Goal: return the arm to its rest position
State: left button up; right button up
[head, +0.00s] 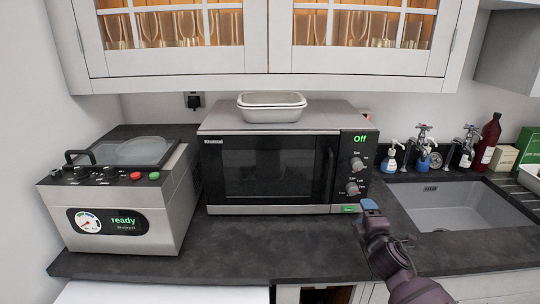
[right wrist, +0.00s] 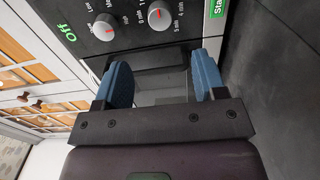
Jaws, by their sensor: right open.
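My right gripper (head: 370,207) reaches in from the lower right of the head view, in front of the lower right corner of the microwave (head: 268,170). In the right wrist view its two blue fingers (right wrist: 161,85) stand apart with nothing between them. The microwave panel with its knobs (right wrist: 130,22) lies just beyond the fingers; I cannot tell whether they touch it. The panel reads "Off" in green, and the microwave door looks shut. My left gripper does not show in either view.
A vacuum sealer (head: 118,195) reading "ready" stands at left on the dark counter (head: 240,245). White trays (head: 271,107) sit on the microwave. The glazed cabinet (head: 265,62) hangs above. At right are a sink (head: 450,205), taps and bottles. The counter front left of my arm is clear.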

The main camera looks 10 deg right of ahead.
jog(key=s+a+f+m+y, duration=0.1)
jog(key=s+a+f+m, duration=0.2)
jog(key=s+a+f+m+g+y, duration=0.1)
jog(key=s+a+f+m, duration=0.2)
jog(key=s+m, duration=0.1)
jog(key=s+a+f+m+g+y, duration=0.1)
jog(key=s+a+f+m, duration=0.2)
jog(key=s+a+m, duration=0.1)
jog(key=s+a+f+m+g, duration=0.1)
jog(key=s+a+f+g, duration=0.1)
jog(key=s+f, duration=0.3)
jog(key=s+a+f+m+g, duration=0.1)
jog(key=s+f, duration=0.4)
jog(key=s, duration=0.7)
jog(key=shift+s+a+f+m+g+y, duration=0.2)
jog(key=shift+a+m+g+y, duration=0.2)
jog(key=shift+m, duration=0.3)
